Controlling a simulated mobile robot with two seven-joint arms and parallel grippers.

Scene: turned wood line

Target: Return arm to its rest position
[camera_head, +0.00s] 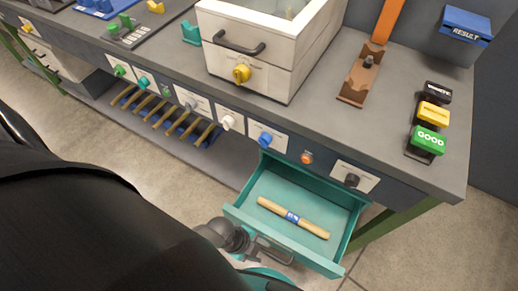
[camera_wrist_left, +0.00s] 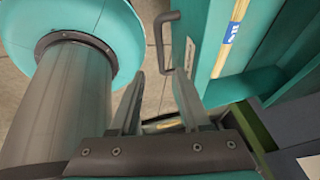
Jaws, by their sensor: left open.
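My left gripper (camera_wrist_left: 158,98) is open, with two grey fingers apart and nothing between them. In the wrist view the dark drawer handle (camera_wrist_left: 158,42) is just beyond the fingertips, apart from them. In the head view dark grey parts of my left arm show by the drawer front, but the fingers are hard to make out. The teal drawer (camera_head: 341,223) is pulled out. A turned wooden piece (camera_head: 307,222) with a blue band lies inside it; part of it shows in the wrist view (camera_wrist_left: 237,25). My right gripper is not in view.
The grey workbench (camera_head: 330,120) holds a white box (camera_head: 262,60) with a yellow knob, an orange and brown stand (camera_head: 360,75), and black, yellow and green buttons (camera_head: 427,140). Knobs line its front edge above a rack of wooden rods (camera_head: 165,115). Bare floor lies before the bench.

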